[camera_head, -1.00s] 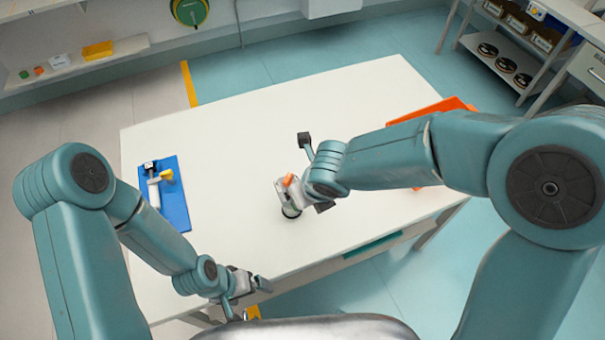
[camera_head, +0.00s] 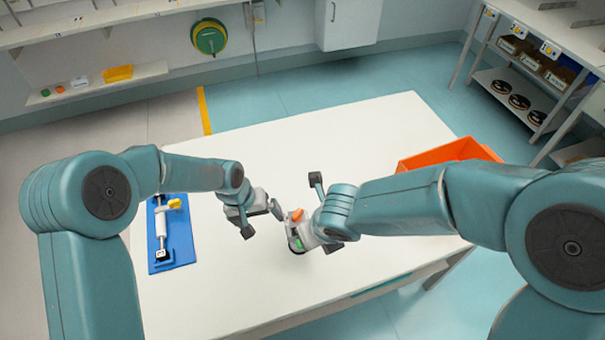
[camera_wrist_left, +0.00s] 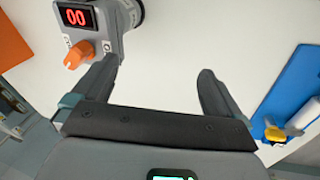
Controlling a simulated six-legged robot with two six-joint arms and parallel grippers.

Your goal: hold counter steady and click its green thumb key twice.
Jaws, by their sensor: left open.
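The counter (camera_head: 293,232) stands on the white table, with a dark round base and an orange knob. The left wrist view shows its grey body (camera_wrist_left: 104,22), red display reading 00 and orange knob at upper left. A small green patch shows on its near side in the head view. My left gripper (camera_head: 276,208) is open and empty just left of the counter; its spread fingers (camera_wrist_left: 158,70) show white tabletop between them.
A blue tray (camera_head: 183,239) with a white and yellow tool lies at the table's left. An orange bin (camera_head: 450,153) sits at the right. The white table (camera_head: 380,125) is clear at the back and front. Shelves stand along the walls.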

